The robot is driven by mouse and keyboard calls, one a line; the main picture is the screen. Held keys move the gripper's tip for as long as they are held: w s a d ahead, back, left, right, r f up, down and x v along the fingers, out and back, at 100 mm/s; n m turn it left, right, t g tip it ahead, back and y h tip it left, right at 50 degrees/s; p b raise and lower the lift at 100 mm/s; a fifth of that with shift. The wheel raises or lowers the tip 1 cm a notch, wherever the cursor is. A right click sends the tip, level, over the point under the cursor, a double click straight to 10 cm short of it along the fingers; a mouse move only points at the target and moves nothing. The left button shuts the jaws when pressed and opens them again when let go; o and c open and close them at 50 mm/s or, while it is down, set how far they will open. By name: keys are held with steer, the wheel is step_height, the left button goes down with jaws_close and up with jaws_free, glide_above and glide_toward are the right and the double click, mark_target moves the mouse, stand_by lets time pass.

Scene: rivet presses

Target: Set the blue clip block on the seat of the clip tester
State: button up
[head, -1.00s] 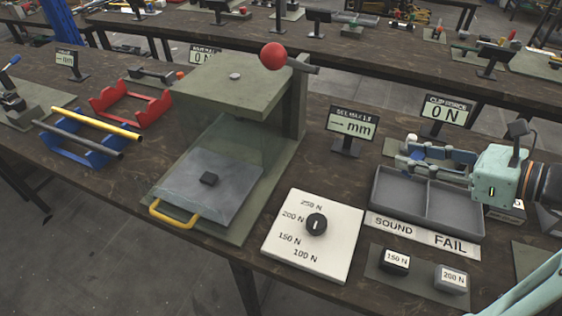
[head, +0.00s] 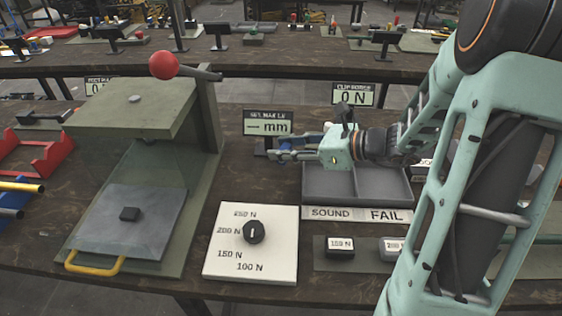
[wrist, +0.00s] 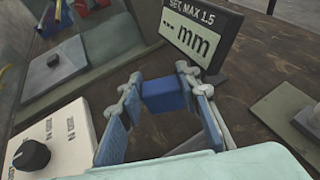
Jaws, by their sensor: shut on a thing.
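My gripper (head: 279,150) points left above the back left corner of the grey tray, beside the foot of the mm display. It is shut on the blue clip block (wrist: 163,94), which sits between its fingertips in the wrist view. In the head view the block is too small to tell from the bluish fingers. The clip tester's display (head: 353,95) reads 0 N, behind my gripper. My gripper and arm hide much of the area below it. A grey-green plate (wrist: 268,104) with a dark block shows at the right of the wrist view; I cannot tell if it is the tester's base.
The grey two-part tray (head: 372,186) is under my gripper. The mm display (head: 268,125) stands close by the fingertips. The white dial board (head: 228,262) and the press with a red ball lever (head: 164,65) are to the left. Two labelled weights (head: 341,247) lie in front.

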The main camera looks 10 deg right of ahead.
steer(key=shift+w+a+f, duration=0.25)
steer(key=shift+a+f, duration=0.05)
steer(key=shift+f, duration=0.15)
steer(key=shift+w+f+b, duration=0.1)
steer(key=shift+f+b, duration=0.45)
steer(key=shift+f, duration=1.1)
steer(key=shift+f, duration=0.2)
steer(key=o, duration=1)
steer(key=shift+r, duration=0.1)
